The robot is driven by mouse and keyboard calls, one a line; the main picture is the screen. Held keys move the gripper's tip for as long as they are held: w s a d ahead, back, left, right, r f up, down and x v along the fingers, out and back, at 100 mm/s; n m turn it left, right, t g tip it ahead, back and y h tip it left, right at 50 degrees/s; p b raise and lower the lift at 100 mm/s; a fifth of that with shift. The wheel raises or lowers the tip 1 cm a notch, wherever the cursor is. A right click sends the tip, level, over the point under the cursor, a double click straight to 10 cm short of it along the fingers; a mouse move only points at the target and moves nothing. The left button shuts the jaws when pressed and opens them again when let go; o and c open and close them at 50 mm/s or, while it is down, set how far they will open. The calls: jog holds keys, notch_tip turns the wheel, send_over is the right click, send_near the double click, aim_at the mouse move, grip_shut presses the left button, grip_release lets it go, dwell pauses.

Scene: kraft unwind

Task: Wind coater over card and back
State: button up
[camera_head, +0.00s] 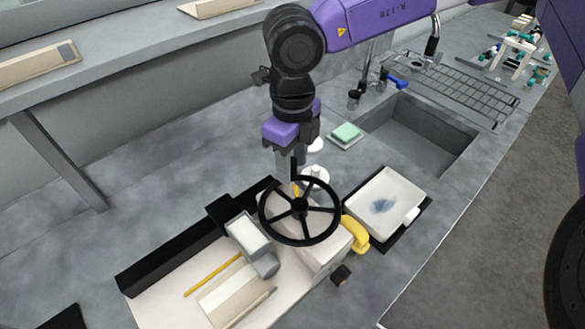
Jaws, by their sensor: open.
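The coater stands on the grey bench with a black spoked handwheel (300,210) on its top right. Its carriage (248,235) sits on the left, over or beside a pale card (230,297) lying on the white bed (160,309). A yellow rod (212,273) lies on the bed next to the card. My gripper (293,172) points down, open, at the far rim of the handwheel. I cannot tell whether its fingers touch the wheel's upright black handle. The fingertips are partly hidden by the wheel.
A white tray (388,187) with a bluish smear lies right of the coater, beside a yellow curved object (355,233). A green sponge (345,132) sits near the sink (424,134). A black rail (190,245) borders the bed.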

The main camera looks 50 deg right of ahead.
jog(key=shift+f, duration=0.4)
grip_shut()
dwell(1.2)
